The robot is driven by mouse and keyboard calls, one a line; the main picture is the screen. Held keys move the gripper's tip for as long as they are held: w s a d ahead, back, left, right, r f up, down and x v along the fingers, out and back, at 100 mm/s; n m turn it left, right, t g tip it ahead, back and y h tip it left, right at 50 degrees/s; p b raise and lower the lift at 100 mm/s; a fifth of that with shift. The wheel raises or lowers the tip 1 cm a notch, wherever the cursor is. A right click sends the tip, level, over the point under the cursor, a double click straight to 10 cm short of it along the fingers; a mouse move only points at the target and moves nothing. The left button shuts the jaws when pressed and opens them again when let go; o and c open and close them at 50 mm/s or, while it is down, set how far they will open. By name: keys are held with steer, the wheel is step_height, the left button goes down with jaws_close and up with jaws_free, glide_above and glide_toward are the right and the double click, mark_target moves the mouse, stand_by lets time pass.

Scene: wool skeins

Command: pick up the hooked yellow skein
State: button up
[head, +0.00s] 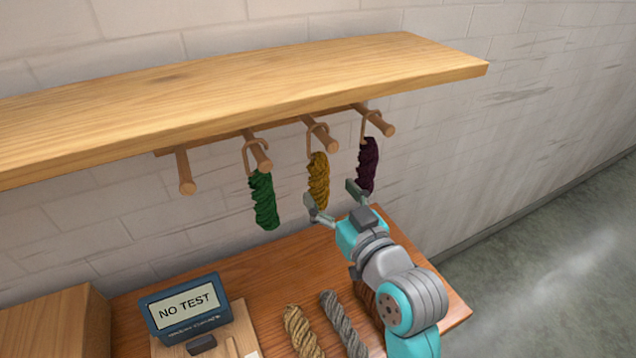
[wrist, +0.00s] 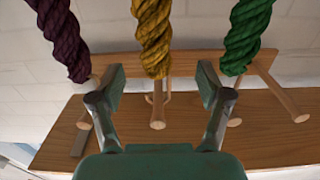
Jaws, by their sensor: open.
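The yellow skein (head: 318,182) hangs by a loop from a wooden peg (head: 323,135) under the shelf, between the green and purple skeins. In the wrist view, which looks upside down, the yellow skein (wrist: 154,35) is in the middle. My gripper (head: 332,197) is open and empty near the skein's lower end, on its room side. In the wrist view my gripper's fingers (wrist: 160,88) stand apart, with the yellow skein lined up in the gap. I cannot tell whether the skein lies between the fingers in depth. I see no contact.
A green skein (head: 264,200) and a purple skein (head: 368,165) hang on either side. The wooden shelf (head: 240,85) overhangs the pegs. An empty peg (head: 185,172) is at the left. Below, a table (head: 260,270) holds loose skeins (head: 342,322) and a "NO TEST" display (head: 187,308).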

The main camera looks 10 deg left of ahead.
mark_target(320, 180)
steer(key=x, duration=0.4)
steer(key=shift+w+a, duration=0.1)
steer(key=shift+w, duration=0.05)
steer(key=shift+d+f+x, duration=0.1)
steer(key=shift+d+x, duration=0.05)
steer(key=shift+x, duration=1.15)
steer(key=shift+d+f+x, duration=0.1)
steer(key=shift+d+x, duration=0.05)
steer(key=shift+x, duration=1.2)
steer(key=shift+w, duration=0.2)
steer(key=c, duration=1.2)
